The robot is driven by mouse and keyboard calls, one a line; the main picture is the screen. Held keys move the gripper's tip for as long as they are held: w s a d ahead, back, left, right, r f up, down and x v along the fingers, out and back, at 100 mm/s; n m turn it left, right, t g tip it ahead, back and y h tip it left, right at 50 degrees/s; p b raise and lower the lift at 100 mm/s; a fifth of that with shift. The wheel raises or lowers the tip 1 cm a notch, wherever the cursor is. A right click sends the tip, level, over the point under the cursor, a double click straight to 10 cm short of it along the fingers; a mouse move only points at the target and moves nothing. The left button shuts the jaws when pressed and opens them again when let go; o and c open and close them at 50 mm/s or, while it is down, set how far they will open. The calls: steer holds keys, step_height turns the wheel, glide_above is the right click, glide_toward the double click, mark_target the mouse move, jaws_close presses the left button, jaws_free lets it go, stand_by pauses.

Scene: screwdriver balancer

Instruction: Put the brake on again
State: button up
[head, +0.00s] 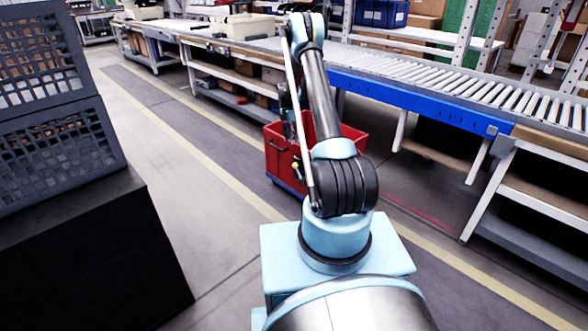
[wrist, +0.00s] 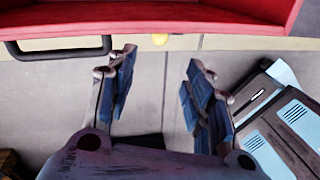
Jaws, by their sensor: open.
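A red cart (head: 281,158) with a blue lower edge stands on the floor behind my arm in the head view. A small yellow knob (head: 295,166) shows on its near side. A black loop handle (wrist: 60,50) is at the upper left. I cannot tell for sure which part is the brake. My arm hides part of the cart.
A roller conveyor (head: 480,95) with a blue side runs behind the cart to the right. Grey crates (head: 60,150) on a black block stand at the left. The floor aisle (head: 190,150) between them is clear.

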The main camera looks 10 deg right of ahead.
mark_target(294, 165)
steer(key=s+f, duration=0.1)
steer(key=f, duration=0.4)
steer(key=s+d+f, duration=0.1)
steer(key=f, duration=0.5)
steer(key=s+f, duration=0.1)
steer(key=f, duration=0.4)
steer(key=shift+d+f, duration=0.2)
steer(key=shift+f, duration=0.2)
jaws_close()
steer(key=shift+a, duration=0.2)
